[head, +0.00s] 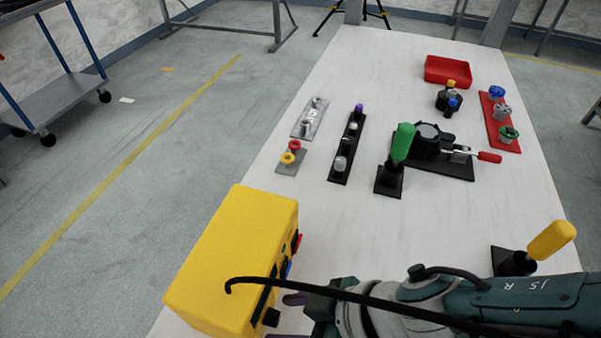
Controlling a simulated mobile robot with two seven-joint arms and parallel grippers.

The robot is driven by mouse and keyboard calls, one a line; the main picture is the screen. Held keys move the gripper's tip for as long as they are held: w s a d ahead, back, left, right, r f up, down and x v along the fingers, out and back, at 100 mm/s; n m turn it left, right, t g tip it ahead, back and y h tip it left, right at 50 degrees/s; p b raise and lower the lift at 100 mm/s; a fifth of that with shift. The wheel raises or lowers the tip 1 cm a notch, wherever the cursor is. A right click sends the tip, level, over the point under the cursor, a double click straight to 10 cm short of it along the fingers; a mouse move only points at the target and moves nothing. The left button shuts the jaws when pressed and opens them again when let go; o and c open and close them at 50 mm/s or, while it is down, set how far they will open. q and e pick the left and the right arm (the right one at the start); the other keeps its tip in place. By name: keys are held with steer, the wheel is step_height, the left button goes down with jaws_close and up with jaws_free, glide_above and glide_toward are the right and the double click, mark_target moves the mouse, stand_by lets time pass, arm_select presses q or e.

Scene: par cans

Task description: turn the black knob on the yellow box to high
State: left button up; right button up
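The yellow box (228,250) stands at the near left of the white table. Its right side carries small red, blue and black parts, seen at a steep angle. A small black block that looks like the black knob (271,317) sticks out low on that side; its setting cannot be read. My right gripper (288,317) comes in from the right at the bottom edge, its fingers pointing at the box. The fingers look apart, one above and one below the black knob's level. Whether they touch it cannot be told. My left gripper is out of view.
A black cable crosses in front of the box and my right arm. A yellow-handled lever (550,240) stands right, beside my arm. A green-handled lever (402,145), a red tray (447,71) and several mounted fittings stand farther back. The table's middle is clear.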

steer(key=p+v, duration=0.6)
steer(key=v, duration=0.3)
steer(key=shift+d+r, duration=0.15)
steer(key=shift+r, duration=0.05)
